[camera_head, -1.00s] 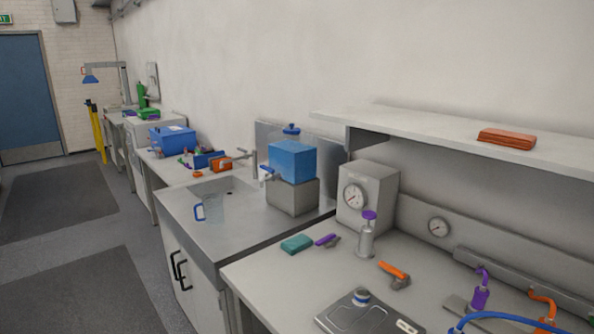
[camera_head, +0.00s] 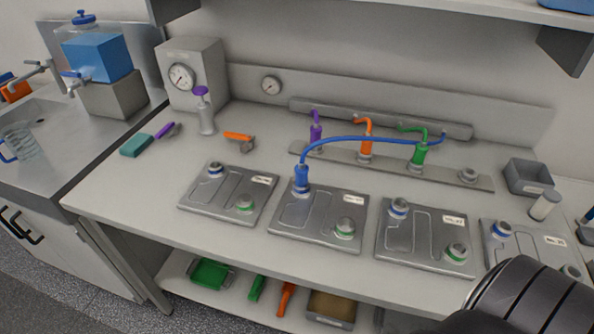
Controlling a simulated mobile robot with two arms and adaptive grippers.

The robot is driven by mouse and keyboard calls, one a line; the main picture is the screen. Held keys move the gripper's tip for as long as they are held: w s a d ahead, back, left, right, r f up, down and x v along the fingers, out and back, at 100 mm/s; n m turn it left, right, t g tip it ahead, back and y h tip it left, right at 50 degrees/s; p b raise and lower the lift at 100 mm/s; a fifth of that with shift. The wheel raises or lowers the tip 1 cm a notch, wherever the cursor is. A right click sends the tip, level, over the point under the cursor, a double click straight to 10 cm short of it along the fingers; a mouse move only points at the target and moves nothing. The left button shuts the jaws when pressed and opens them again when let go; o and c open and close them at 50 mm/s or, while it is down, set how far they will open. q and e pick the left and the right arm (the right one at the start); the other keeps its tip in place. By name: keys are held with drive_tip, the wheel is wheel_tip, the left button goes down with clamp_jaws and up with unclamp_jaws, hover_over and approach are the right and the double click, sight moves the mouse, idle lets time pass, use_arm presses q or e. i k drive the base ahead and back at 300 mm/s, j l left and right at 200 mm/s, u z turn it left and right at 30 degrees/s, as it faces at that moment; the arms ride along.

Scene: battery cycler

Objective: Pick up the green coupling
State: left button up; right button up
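The green coupling (camera_head: 419,155) stands upright on the grey parking bar (camera_head: 392,167) at the back of the bench, right of the orange coupling (camera_head: 366,144). A short green hose (camera_head: 412,127) runs from it to the wall rail. The blue hose (camera_head: 375,139) passes close to it and partly overlaps it in this view. My arm shows as a dark ribbed link at the lower right corner, well in front of the coupling. No fingers of either gripper are in view.
A purple coupling (camera_head: 316,134) stands on the left of the bar. A blue coupling (camera_head: 301,179) sits on a port of the second plate. Several grey plates (camera_head: 411,239) line the bench front. A grey bin (camera_head: 528,177) stands at the right. A shelf (camera_head: 440,12) overhangs the back.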

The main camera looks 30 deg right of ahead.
sight(421, 148)
drive_tip(key=z, duration=1.85)
